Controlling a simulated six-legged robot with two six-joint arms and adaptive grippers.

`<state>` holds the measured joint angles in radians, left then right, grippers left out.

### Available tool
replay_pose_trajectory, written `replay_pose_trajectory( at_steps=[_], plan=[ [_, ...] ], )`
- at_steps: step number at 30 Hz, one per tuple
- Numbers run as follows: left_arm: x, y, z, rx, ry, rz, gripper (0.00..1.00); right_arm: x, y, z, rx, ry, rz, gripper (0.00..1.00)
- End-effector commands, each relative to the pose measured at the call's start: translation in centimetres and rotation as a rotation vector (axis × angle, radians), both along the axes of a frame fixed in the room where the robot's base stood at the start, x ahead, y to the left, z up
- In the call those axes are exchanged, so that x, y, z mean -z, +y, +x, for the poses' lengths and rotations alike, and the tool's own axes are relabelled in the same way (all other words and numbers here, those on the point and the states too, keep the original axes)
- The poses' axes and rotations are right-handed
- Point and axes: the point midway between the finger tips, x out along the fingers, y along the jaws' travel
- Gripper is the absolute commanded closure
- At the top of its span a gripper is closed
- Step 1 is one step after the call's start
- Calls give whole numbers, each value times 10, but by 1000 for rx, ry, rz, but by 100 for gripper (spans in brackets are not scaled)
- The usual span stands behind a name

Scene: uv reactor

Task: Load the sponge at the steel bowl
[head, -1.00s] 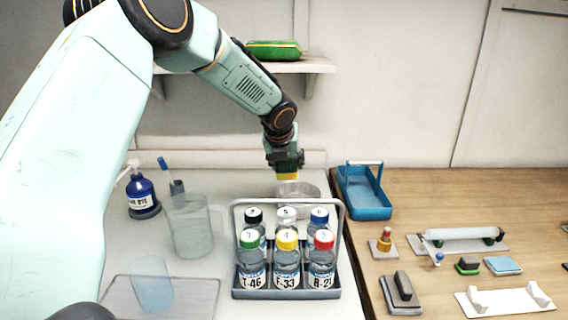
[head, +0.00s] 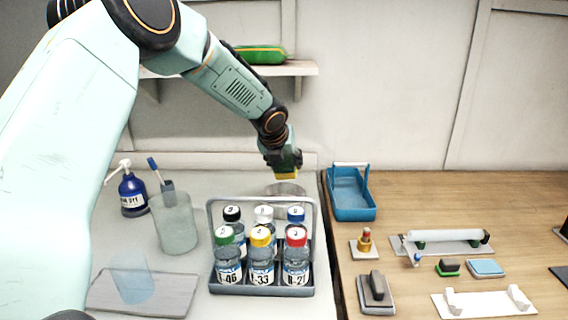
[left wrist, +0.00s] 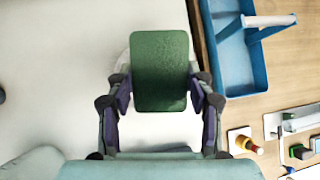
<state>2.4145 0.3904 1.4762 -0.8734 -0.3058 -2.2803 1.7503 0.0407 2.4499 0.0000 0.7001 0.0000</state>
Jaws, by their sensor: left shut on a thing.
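The sponge (head: 286,175), yellow below and green on top, is in my left gripper (head: 283,164) in the head view. In the left wrist view its green face (left wrist: 160,70) lies between the two fingers of my left gripper (left wrist: 160,90), which is shut on it. The steel bowl (head: 287,188) stands on the pale bench just beneath the sponge, partly hidden by it and by the bottle rack. A pale rim of it shows behind the sponge in the left wrist view. I cannot tell whether sponge and bowl touch. My right gripper is not in view.
A rack (head: 264,290) of several capped bottles stands in front of the bowl. A glass beaker (head: 174,225) and a blue pump bottle (head: 132,192) are to the left. A blue tray (head: 352,195) stands right of the bowl on the wooden bench.

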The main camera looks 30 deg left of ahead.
Motion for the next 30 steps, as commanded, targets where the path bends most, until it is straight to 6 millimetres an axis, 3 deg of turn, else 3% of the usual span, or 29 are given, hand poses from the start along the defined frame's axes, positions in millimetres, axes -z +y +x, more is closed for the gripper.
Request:
replay_pose_trajectory(
  at_steps=[22,30],
  plan=[
    [53,0,0,-5,1,-1,72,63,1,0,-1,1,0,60],
    [75,0,-1,-4,2,-1,72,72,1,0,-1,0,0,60]
  ],
)
